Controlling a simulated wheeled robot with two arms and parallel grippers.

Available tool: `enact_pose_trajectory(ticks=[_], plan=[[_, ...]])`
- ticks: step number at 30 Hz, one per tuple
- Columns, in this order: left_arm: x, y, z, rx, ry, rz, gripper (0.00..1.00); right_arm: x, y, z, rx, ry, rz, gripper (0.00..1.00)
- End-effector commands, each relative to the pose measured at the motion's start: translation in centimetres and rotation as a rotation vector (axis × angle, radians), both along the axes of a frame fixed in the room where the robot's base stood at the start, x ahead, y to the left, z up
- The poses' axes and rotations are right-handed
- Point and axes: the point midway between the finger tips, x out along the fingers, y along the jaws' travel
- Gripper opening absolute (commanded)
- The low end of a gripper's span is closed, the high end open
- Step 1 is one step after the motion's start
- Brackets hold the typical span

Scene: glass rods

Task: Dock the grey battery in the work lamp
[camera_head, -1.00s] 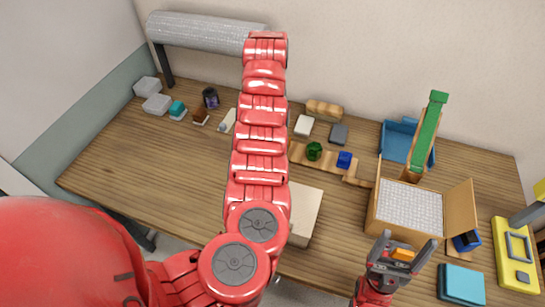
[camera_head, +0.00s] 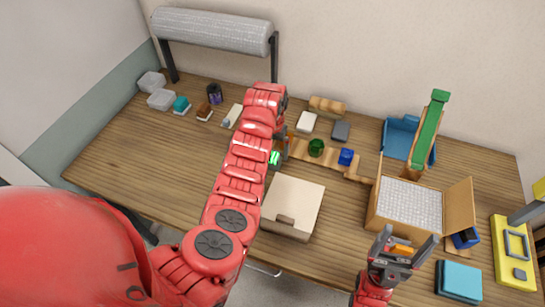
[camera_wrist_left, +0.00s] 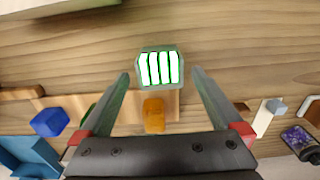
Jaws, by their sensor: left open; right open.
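A grey block with lit white-green bars (camera_head: 274,158), seemingly the grey battery, rests on the table in front of the wooden strip. In the left wrist view the block (camera_wrist_left: 160,68) lies between the fingertip ends of my left gripper (camera_wrist_left: 160,76), with gaps on both sides. That gripper is open and points down; in the head view its fingers are mostly hidden by my arm. The yellow work lamp (camera_head: 503,262) stands at the right edge, with a grey rectangular frame (camera_head: 517,247) on its base. My right gripper (camera_head: 408,241) is open near the table's front, beside the carton.
An open carton (camera_head: 408,206) with a green ramp behind stands at the right. A beige box (camera_head: 294,204) is in front of the block. A green piece (camera_head: 316,147) and a blue cube (camera_head: 346,156) sit by the wooden strip.

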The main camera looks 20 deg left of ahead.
Motion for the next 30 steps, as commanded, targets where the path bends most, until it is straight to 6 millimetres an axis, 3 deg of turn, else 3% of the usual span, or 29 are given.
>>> enact_pose_trajectory(ticks=[1,7,16,30], plan=[[-0.3,0.0,-0.2,0.0,0.007,0.001,1.0,0.0,0.0,1.4,0.0,0.0,0.0,0.85],[-0.1,0.0,-2.2,-0.001,0.003,0.001,1.0,0.0,0.0,1.6,0.0,0.0,0.0,0.85],[0.0,0.0,-2.7,0.0,-0.001,-0.001,1.0,0.0,0.0,1.5,0.0,0.0,0.0,0.85],[-0.1,0.0,-2.7,0.0,-0.001,0.0,0.17,0.0,0.0,1.6,0.0,0.0,0.0,0.85]])
